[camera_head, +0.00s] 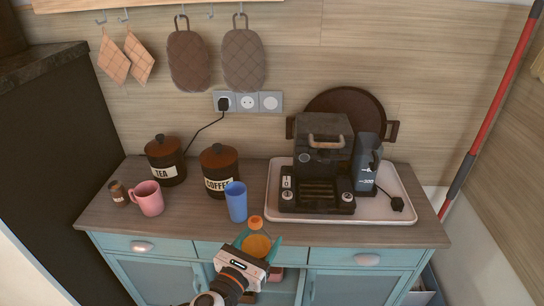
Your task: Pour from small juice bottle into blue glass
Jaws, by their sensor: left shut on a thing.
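The small juice bottle (256,244) has an orange cap and orange contents. My left gripper (258,240) is shut on it, with the fingers on either side of its body. The bottle looks about upright, in front of the counter's front edge. The blue glass (236,203) stands upright on the counter, just behind and to the left of the bottle. What is inside the glass cannot be made out. My right gripper is not in view.
The wooden counter (105,215) also bears a pink mug (148,199), a small brown jar (118,194), a TEA canister (165,162) and a COFFEE canister (219,174). A white tray (400,217) with a coffee machine (318,175) stands right of the glass.

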